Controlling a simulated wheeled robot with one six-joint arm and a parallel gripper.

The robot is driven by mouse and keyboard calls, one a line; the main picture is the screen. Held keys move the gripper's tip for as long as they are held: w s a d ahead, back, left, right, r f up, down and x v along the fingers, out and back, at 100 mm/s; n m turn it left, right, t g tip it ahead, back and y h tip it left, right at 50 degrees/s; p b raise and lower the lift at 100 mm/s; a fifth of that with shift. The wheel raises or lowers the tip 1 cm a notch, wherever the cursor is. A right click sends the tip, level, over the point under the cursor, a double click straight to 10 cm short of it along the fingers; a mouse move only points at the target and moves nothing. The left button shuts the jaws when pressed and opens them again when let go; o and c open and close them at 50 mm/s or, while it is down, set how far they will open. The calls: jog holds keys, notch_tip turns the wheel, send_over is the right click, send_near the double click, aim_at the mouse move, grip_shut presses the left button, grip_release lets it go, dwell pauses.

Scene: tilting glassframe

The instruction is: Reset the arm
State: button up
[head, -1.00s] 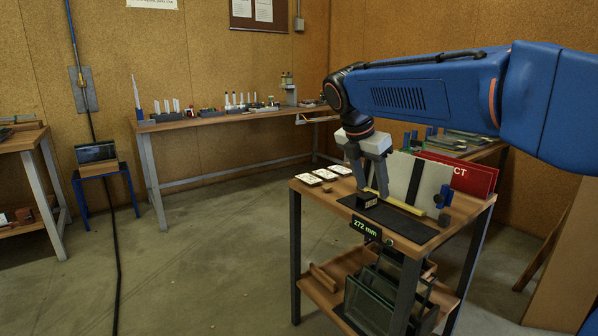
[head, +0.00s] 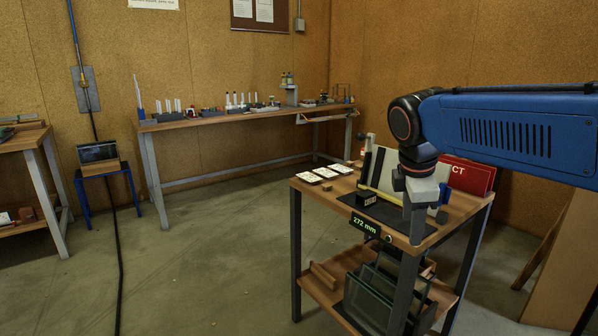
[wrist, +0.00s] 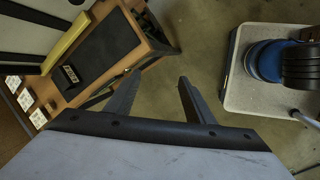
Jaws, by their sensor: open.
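My gripper (head: 414,228) hangs over the front right part of the small wooden cart (head: 455,222) in the head view. In the wrist view my gripper (wrist: 158,88) shows two fingers spread apart, with only floor between them. It is open and empty. My blue arm reaches in from the right in the head view. It covers part of the cart's right side.
The cart top holds a dark mat (wrist: 110,47), a small black block (head: 366,198), a yellow bar (wrist: 66,45), white cards (head: 325,173) and a red sign (head: 467,175). Glass panes (head: 372,300) stand on its lower shelf. A long bench (head: 215,121) lines the back wall.

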jog(key=s+d+f+m+t+y, duration=0.1)
jog(key=s+d+f+m, duration=0.1)
jog(key=s+f+m, duration=0.5)
jog(key=s+d+f+m+y, duration=0.1)
jog(key=s+d+f+m, duration=0.1)
jog(key=s+f+m, duration=0.6)
jog(key=s+m, duration=0.1)
jog(key=s, duration=0.3)
jog(key=shift+s+m+t, duration=0.25)
jog(key=shift+m+t, duration=0.05)
jog(key=shift+t, duration=0.1)
